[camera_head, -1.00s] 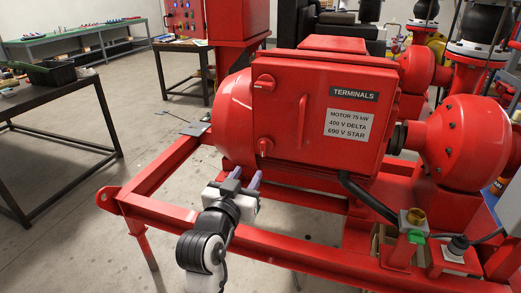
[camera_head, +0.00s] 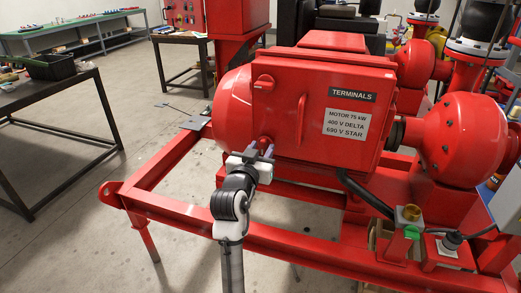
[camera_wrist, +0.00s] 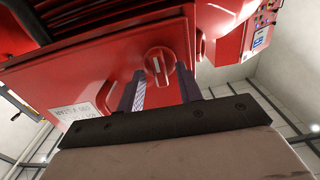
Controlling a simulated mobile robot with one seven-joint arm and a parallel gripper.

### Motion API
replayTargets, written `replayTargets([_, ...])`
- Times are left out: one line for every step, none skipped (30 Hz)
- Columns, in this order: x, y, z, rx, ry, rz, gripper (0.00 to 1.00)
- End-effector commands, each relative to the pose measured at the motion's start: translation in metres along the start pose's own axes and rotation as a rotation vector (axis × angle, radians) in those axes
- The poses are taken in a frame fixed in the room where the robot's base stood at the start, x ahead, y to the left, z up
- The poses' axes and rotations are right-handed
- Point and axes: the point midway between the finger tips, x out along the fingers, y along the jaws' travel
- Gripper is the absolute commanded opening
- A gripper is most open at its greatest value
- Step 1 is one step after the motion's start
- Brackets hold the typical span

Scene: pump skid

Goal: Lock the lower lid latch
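The red terminal box (camera_head: 300,120) has a lid with an upper latch (camera_head: 264,82) and a lower latch (camera_head: 263,142) on its left side. The lower latch is partly hidden by my gripper (camera_head: 262,152) in the head view. In the wrist view it is a round red knob (camera_wrist: 158,64) with a raised bar and a pale line, near upright in that picture. My gripper's two dark fingers (camera_wrist: 160,78) are open, one to each side of the knob. I cannot tell whether they touch it.
A lid handle (camera_head: 301,118) stands out right of the latches. The red skid frame (camera_head: 175,208) runs below and left of my arm. A black cable (camera_head: 366,196) leaves the box at the lower right. Floor is clear at the left, before a dark table (camera_head: 60,95).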

Motion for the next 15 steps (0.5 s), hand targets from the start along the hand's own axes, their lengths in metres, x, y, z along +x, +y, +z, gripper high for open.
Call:
replayTargets([-0.0001, 0.0000, -0.0001, 0.000, 0.000, 0.000, 0.28])
replayTargets([-0.0002, 0.0000, -0.0001, 0.000, 0.000, 0.000, 0.25])
replayTargets([-0.0002, -0.0001, -0.0001, 0.000, 0.000, 0.000, 0.19])
replayTargets([-0.0002, -0.0001, -0.0001, 0.000, 0.000, 0.000, 0.15])
replayTargets([-0.0003, -0.0001, -0.0001, 0.000, 0.000, 0.000, 0.12])
replayTargets([-0.0003, -0.0001, -0.0002, 0.000, 0.000, 0.000, 0.06])
replayTargets([-0.0003, -0.0001, -0.0002, 0.000, 0.000, 0.000, 0.02])
replayTargets([-0.0003, -0.0001, -0.0002, 0.000, 0.000, 0.000, 0.00])
replayTargets([-0.0004, -0.0001, -0.0002, 0.000, 0.000, 0.000, 0.00])
replayTargets([-0.0004, -0.0001, -0.0002, 0.000, 0.000, 0.000, 0.00])
replayTargets([-0.0004, -0.0001, -0.0002, 0.000, 0.000, 0.000, 0.00])
replayTargets([-0.0004, -0.0001, -0.0001, 0.001, 0.000, 0.000, 0.00])
replayTargets([-0.0004, -0.0001, 0.0000, 0.002, 0.000, 0.000, 0.00])
replayTargets([-0.0004, -0.0001, 0.0002, 0.005, 0.001, 0.000, 0.00])
replayTargets([-0.0004, -0.0001, 0.0004, 0.010, 0.001, 0.000, 0.00])
